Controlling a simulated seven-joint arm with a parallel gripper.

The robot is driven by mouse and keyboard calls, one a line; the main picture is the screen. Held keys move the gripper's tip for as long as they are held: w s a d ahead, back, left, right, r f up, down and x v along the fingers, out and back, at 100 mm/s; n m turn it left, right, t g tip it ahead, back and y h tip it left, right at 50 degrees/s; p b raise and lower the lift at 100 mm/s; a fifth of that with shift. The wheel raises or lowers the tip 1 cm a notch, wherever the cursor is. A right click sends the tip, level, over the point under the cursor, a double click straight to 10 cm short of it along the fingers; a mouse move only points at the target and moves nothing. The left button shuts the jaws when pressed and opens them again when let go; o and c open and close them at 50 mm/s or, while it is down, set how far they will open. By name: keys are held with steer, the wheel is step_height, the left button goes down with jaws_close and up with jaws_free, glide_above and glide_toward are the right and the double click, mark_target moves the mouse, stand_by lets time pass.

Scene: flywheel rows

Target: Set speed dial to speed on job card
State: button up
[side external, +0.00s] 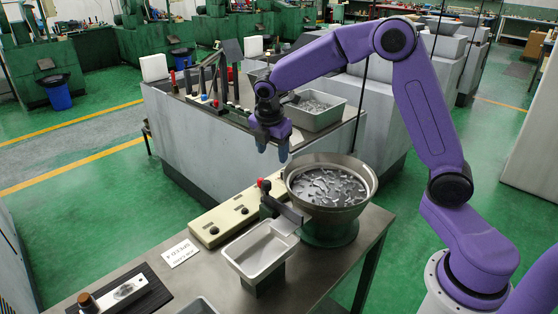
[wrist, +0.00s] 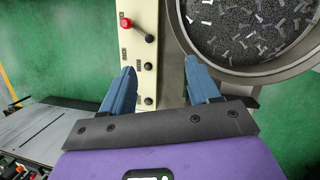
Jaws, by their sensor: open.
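A long cream control panel (side external: 225,216) lies on the near bench and carries a red-balled lever (side external: 264,186) and dark knobs. In the wrist view, the lever (wrist: 127,23) is at the top, with one dark knob (wrist: 148,67) and another dark knob (wrist: 148,101) below it. Their labels are too small to read, so I cannot tell which is the speed dial. The white job card (side external: 180,253) lies flat left of the panel; its small print seems to read "SPEED 4". My gripper (side external: 272,150) is open and empty above the panel; its blue fingers (wrist: 160,66) straddle the knobs from above.
A round bowl (side external: 308,205) of loose metal parts stands right of the panel, close to my right finger in the wrist view. A grey metal tray (side external: 240,262) sits in front. A dark board (side external: 155,292) with a wooden-knobbed item is at the front left.

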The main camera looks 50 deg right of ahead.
steer(key=s+a+r+m, duration=0.1)
steer(key=s+a, duration=0.3)
steer(key=s, duration=0.2)
steer(key=shift+s+a+r+y, duration=0.2)
steer(key=shift+s+a+y, duration=0.05)
steer(key=shift+s+y, duration=0.15)
steer(key=n+h, duration=0.2)
steer(key=n, duration=0.1)
glide_above(284, 172)
steer(key=s+a, duration=0.2)
steer(key=a, duration=0.4)
step_height(284, 172, down, 5)
steer(key=x, duration=1.1)
steer(key=s+x, duration=0.1)
steer(key=x, duration=0.4)
steer(key=shift+d+f, duration=0.3)
steer(key=shift+f, duration=0.05)
steer(key=c, duration=1)
